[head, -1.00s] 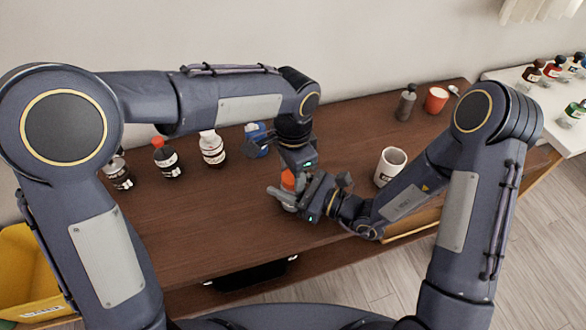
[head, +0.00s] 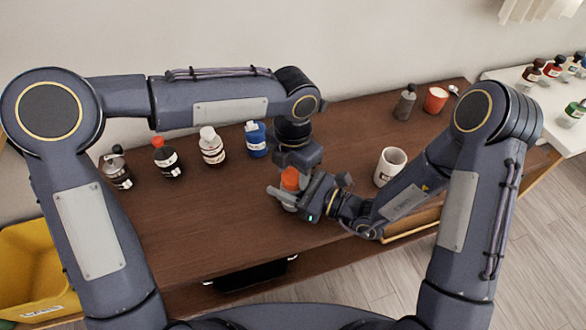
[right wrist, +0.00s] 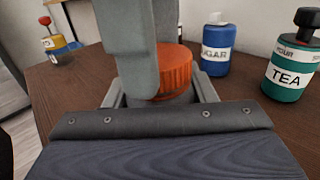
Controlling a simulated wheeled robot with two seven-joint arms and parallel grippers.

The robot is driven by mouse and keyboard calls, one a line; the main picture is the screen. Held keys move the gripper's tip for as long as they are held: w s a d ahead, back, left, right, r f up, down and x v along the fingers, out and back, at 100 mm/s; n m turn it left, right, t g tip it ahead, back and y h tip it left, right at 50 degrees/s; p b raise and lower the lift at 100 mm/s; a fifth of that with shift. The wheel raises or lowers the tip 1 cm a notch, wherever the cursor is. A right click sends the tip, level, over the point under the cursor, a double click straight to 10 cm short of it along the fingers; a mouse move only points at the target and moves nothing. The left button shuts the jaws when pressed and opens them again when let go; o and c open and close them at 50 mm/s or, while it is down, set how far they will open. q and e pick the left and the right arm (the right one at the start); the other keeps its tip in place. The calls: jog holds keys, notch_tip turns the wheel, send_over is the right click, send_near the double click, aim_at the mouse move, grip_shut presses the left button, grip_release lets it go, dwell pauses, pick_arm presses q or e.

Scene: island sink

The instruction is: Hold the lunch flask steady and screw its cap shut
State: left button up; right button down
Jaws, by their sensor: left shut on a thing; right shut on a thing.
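The lunch flask (head: 289,208) stands near the front edge of the brown table, mostly hidden behind my right gripper (head: 287,194). That gripper comes in from the right and is shut around the flask below its cap. The flask's orange cap (head: 290,180) is on top and also shows, ribbed, in the right wrist view (right wrist: 175,70). My left gripper (head: 291,170) points down from above and is shut on the cap. One grey finger of it (right wrist: 124,45) covers the cap's left part in the right wrist view. Whether the cap is fully seated cannot be told.
A white mug (head: 390,167) is to the right. A grey bottle (head: 405,103) and an orange cup (head: 436,99) stand farther back. The table's front left is clear.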

pick_arm(q)
jog(key=m, duration=0.3)
jog(key=o, duration=1)
jog(key=shift+r, duration=2.3)
